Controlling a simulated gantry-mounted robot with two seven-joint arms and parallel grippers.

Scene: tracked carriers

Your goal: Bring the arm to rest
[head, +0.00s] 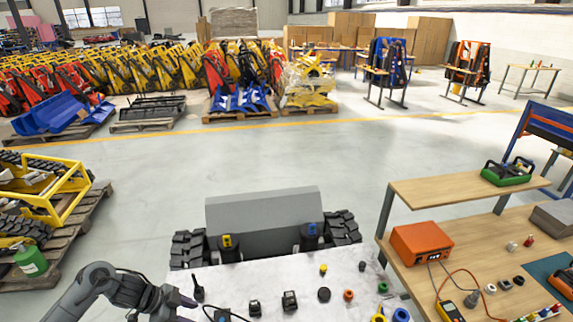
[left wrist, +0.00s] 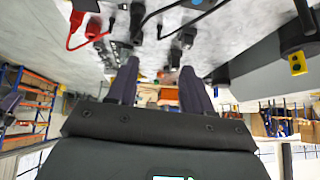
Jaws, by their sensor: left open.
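My left arm comes in at the lower left of the head view. Its dark gripper (head: 186,300) is over the left front part of the light work surface (head: 270,276), among small black parts. In the left wrist view the two fingers of my left gripper (left wrist: 158,78) stand apart, with nothing held between them. The small parts and cables on the surface show beyond the fingertips. Whether the gripper touches the surface cannot be told. My right gripper is in neither view.
A tracked carrier with a grey panel (head: 262,212) stands behind the surface. A wooden bench (head: 480,240) at right bears an orange box (head: 421,243) and tools. A red cable plug (left wrist: 93,27) lies near the gripper. The floor (head: 300,155) beyond is clear.

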